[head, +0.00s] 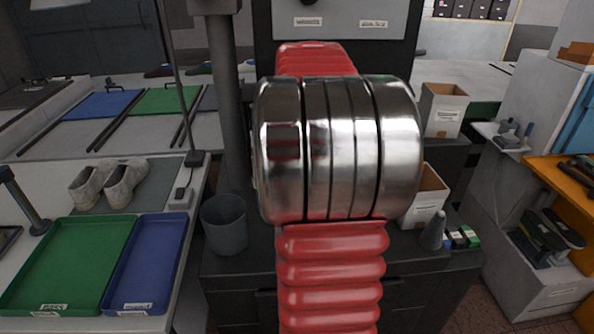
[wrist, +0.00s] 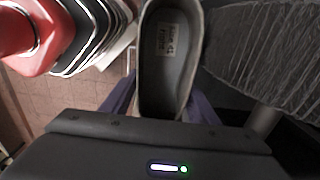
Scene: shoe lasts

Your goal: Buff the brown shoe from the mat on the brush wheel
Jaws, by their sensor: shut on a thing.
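A shoe (wrist: 167,60) with a dull grey-brown rim and a dark insole bearing a pale label fills the upper middle of the wrist view. My gripper (wrist: 160,104) is shut on its near end, with purplish finger pads on either side. The shoe's sole and outer sides are mostly hidden. A dark, rounded surface with pale bristle-like streaks (wrist: 265,45), perhaps the brush wheel, is close to the right of the shoe; I cannot tell whether they touch. In the head view my arm hides the gripper and the held shoe.
A green tray (head: 70,260) and a blue tray (head: 148,262) lie on the left bench. A grey bin (head: 224,224) stands behind my arm. Cardboard boxes (head: 441,108) and a grey cone (head: 433,232) are at right. An orange-topped bench (head: 565,188) stands far right.

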